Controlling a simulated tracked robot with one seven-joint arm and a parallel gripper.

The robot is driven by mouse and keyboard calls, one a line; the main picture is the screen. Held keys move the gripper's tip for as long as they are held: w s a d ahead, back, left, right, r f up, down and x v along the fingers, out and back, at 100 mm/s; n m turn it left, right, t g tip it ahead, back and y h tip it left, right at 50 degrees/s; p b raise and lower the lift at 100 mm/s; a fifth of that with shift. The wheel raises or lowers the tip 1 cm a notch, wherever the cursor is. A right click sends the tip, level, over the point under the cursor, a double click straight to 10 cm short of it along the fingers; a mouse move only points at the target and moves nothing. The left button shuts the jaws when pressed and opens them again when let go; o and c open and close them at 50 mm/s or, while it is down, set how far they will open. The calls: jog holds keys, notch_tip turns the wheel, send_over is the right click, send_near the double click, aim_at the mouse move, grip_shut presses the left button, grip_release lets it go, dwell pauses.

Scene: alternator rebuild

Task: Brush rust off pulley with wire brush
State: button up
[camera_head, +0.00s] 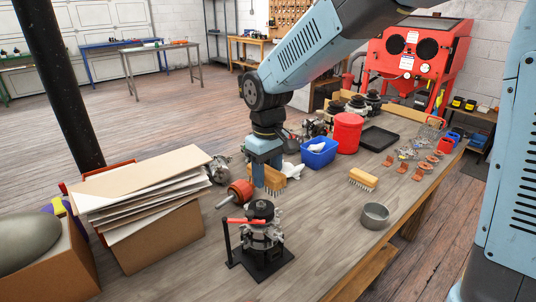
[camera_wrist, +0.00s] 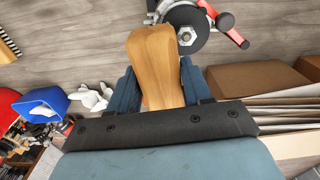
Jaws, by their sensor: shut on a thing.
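My gripper (camera_head: 266,176) points down over the bench, shut on a wooden-handled wire brush (camera_head: 276,179). In the wrist view the pale wooden body of the brush (camera_wrist: 155,65) sits between my blue fingers; its bristles are hidden there. The dark pulley (camera_head: 262,208) tops an alternator (camera_head: 262,233) clamped upright in a black stand with a red lever. The brush is behind the pulley in the head view and appears apart from it. In the wrist view the pulley (camera_wrist: 187,24) lies just beyond the brush's end. Rust cannot be made out.
A second brush (camera_head: 363,180) and a metal bowl (camera_head: 375,216) lie to the right. A red-and-metal rotor (camera_head: 238,193) lies close left of the brush. A blue bin (camera_head: 319,153), red bucket (camera_head: 347,133) and black tray (camera_head: 379,139) stand behind. Stacked cardboard (camera_head: 145,190) is left.

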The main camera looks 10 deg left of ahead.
jog(key=shift+r, duration=2.55)
